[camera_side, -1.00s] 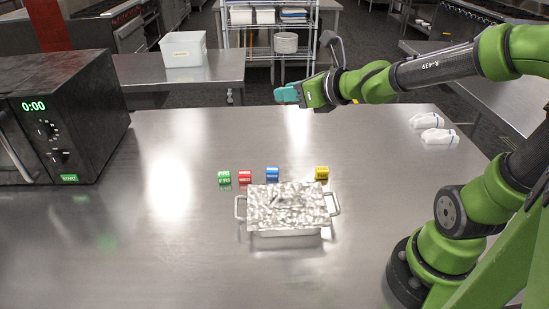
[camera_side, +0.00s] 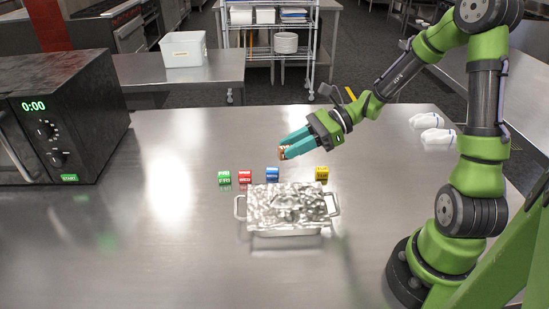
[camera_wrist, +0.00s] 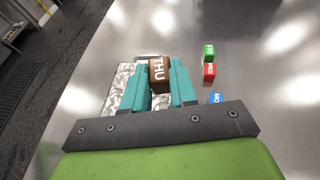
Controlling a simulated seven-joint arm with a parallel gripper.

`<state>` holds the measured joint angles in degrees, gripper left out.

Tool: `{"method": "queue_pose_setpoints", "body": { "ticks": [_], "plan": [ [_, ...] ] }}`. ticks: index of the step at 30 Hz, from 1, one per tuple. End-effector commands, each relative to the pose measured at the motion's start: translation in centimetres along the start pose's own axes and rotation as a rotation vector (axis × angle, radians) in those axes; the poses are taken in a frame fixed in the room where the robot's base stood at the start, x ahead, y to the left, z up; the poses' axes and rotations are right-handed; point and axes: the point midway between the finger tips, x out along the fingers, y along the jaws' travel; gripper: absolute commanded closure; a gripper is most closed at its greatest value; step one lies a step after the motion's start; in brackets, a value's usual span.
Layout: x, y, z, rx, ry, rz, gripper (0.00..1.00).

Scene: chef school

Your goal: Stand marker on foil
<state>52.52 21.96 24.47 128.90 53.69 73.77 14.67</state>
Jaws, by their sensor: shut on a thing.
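My gripper (camera_side: 287,149) is above the steel table, over and behind the foil-topped pan, with its teal fingers shut on a brown marker. In the wrist view the brown marker (camera_wrist: 159,74) reads "THU" and sits between the fingertips. The foil (camera_side: 290,205) is a crinkled silver sheet over the top of a pan with side handles (camera_side: 240,207). In the wrist view the foil (camera_wrist: 121,88) shows partly, behind the fingers. The marker is apart from the foil, held in the air.
A green marker (camera_side: 224,177), a red marker (camera_side: 245,177), a blue marker (camera_side: 272,174) and a yellow marker (camera_side: 322,173) stand in a row behind the pan. A black microwave (camera_side: 60,120) is at left. White bottles (camera_side: 437,136) lie at back right. The front left table is clear.

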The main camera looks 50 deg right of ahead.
Motion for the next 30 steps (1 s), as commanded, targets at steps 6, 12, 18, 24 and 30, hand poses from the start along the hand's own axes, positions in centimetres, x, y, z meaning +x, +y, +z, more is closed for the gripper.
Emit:
{"method": "queue_pose_setpoints", "body": {
  "ticks": [6, 12, 18, 24, 30],
  "plan": [
    [-1.4, 3.8, -1.9, -0.118, 0.002, 0.289, 1.00],
    [-2.8, 6.1, -1.8, -0.192, 0.005, 0.458, 1.00],
    [-3.0, 6.9, -1.6, -0.210, 0.005, 0.508, 1.00],
    [-2.3, 6.9, -3.3, -0.207, 0.002, 0.508, 1.00],
    [-1.4, 6.9, -5.5, -0.207, 0.003, 0.508, 1.00]
  ]
}}
